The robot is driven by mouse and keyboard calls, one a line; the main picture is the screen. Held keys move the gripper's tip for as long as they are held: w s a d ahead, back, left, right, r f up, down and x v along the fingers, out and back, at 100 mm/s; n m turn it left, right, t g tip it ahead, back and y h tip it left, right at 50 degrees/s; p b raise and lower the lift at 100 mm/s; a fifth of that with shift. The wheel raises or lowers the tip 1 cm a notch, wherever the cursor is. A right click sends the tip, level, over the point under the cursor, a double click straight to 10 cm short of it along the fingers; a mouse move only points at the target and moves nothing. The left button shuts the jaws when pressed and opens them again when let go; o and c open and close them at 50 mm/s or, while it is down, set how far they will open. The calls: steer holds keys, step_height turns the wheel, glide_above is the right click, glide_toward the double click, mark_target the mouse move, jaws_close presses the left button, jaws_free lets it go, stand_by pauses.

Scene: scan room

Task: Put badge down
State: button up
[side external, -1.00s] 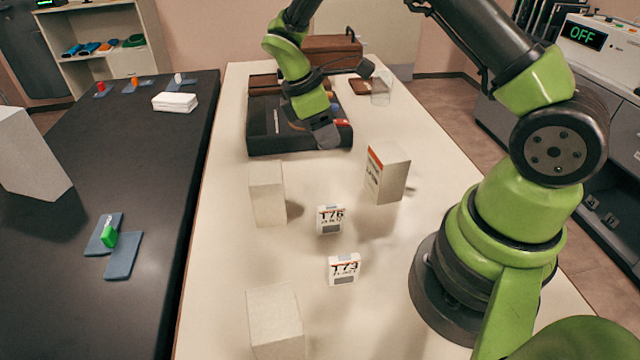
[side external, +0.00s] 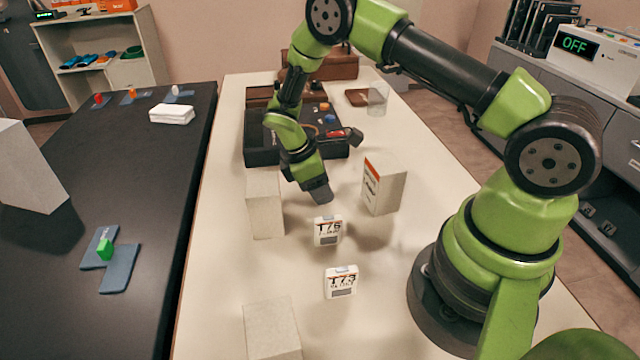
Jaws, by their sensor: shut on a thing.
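My gripper (side external: 321,193) points down over the middle of the cream table, just behind the white piece marked T76 (side external: 328,231). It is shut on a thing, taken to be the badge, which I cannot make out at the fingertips. A gap shows in the picture between the fingertips and the T76 piece; their true distance is unclear. A similar white piece marked T73 (side external: 340,282) stands nearer the camera.
Pale blocks stand left (side external: 265,206) and near front (side external: 272,330); an orange-marked box (side external: 384,185) stands right. Behind is a black tray (side external: 262,152) with small items. A clear cup (side external: 377,99) is at the back.

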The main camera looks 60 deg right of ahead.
steer(key=shift+f, duration=0.15)
steer(key=o, duration=0.9)
steer(key=w+a+r+m+t+y, duration=0.1)
steer(key=a+r, duration=0.1)
steer(key=r, duration=0.8)
steer(key=a+r+m+t, duration=0.1)
steer(key=a+r+m, duration=0.15)
steer(key=r, duration=0.75)
steer(key=s+a+r+m+t+y, duration=0.1)
steer(key=s+r+m+t, duration=0.1)
steer(key=s, duration=0.4)
steer(key=s+a+r+m+t+y, duration=0.1)
steer(key=s+a+r+m+t, duration=0.1)
steer(key=s+r+m+t, duration=0.1)
steer(key=s+a+r+m+t+y, duration=0.2)
steer(key=s+r+m+t, duration=0.1)
steer(key=s, duration=0.6)
step_height(320, 180, up, 3)
steer(key=shift+f+m, duration=0.1)
steer(key=shift+m, duration=0.75)
